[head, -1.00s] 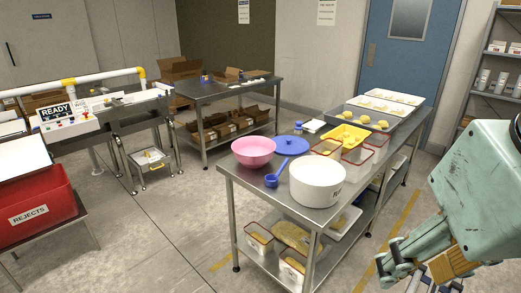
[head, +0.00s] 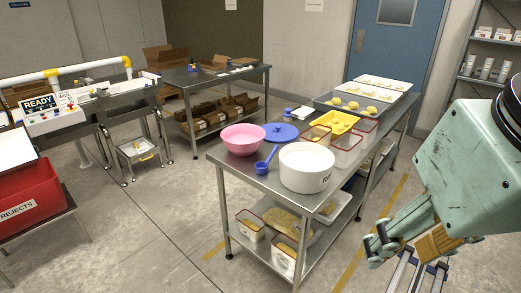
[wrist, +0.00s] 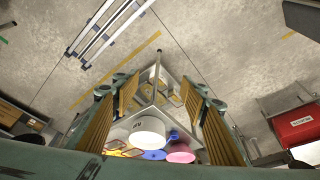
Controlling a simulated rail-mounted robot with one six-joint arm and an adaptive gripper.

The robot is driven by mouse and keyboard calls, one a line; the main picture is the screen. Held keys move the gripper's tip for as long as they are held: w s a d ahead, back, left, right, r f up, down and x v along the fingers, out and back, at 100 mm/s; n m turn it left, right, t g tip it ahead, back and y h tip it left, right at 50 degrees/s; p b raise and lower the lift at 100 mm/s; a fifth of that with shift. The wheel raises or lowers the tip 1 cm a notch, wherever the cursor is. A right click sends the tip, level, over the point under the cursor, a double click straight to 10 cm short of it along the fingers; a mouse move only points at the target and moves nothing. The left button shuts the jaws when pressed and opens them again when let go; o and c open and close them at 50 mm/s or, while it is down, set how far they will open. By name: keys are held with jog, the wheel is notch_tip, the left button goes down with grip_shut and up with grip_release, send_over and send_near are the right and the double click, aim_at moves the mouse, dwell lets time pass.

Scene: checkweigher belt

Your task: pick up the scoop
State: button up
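The blue scoop (head: 262,167) lies on the steel table (head: 233,167), its handle pointing back and to the right. It sits between the pink bowl (head: 243,139) and the white pot (head: 306,167). In the wrist view, a small blue patch beside the white pot (wrist: 147,131) looks like the scoop (wrist: 174,134). My gripper (head: 405,256) is out past the table's right side, apart from the scoop. In the wrist view my gripper (wrist: 158,105) has its fingers wide apart with nothing between them.
A blue lid (head: 281,133) lies behind the scoop. Red-rimmed tubs (head: 347,150), a yellow tray (head: 336,122) and trays of dough pieces (head: 357,104) fill the table's back. The red rejects bin (head: 28,200) stands at far left. Open floor lies between.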

jog(key=c, duration=0.8)
jog(key=shift+w, duration=0.1)
